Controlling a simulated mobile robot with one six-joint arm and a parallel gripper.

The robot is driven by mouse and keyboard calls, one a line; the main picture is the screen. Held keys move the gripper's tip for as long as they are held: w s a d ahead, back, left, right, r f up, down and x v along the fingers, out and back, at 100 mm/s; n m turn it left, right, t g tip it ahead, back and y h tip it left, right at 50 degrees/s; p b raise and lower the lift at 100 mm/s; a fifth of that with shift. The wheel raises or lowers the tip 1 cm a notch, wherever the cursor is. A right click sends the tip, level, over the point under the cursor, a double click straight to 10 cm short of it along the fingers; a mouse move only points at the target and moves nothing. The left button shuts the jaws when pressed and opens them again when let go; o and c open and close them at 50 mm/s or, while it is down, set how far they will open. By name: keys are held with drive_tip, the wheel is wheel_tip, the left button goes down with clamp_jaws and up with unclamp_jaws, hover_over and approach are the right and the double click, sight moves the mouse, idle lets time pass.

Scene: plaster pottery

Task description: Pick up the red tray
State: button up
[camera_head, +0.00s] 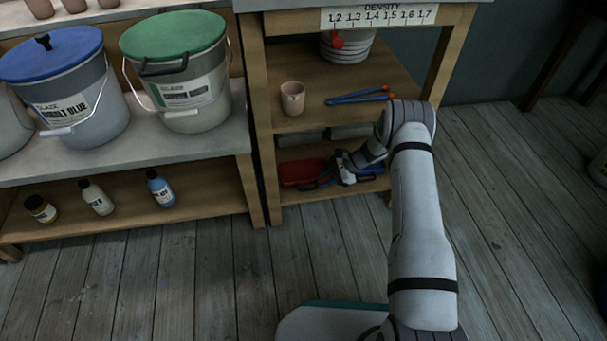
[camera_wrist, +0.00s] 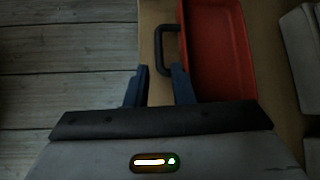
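The red tray (camera_head: 300,173) lies on the bottom shelf of the wooden unit. In the wrist view the red tray (camera_wrist: 218,45) shows at upper right, with a dark loop handle (camera_wrist: 159,45) on its left side. My gripper (camera_wrist: 160,70) is open, with its two dark blue fingers apart. The near end of the handle shows between the fingertips; I cannot tell whether they touch it.
A blue object (camera_head: 371,172) lies right of my wrist on the same shelf. The shelf above holds a pink cup (camera_head: 292,98), blue-and-red tongs (camera_head: 357,96) and stacked plates (camera_head: 346,48). Lidded buckets (camera_head: 185,90) stand left. The plank floor (camera_head: 200,280) in front is clear.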

sight(314, 188)
drive_tip(key=b+x, duration=0.1)
drive_tip(key=x, duration=0.2)
drive_tip(key=b+x, duration=0.2)
drive_tip(key=shift+w+f, duration=0.1)
drive_tip(key=shift+f, duration=0.35)
drive_tip(key=shift+a, duration=0.25)
drive_tip(key=shift+c, duration=0.5)
clamp_jaws()
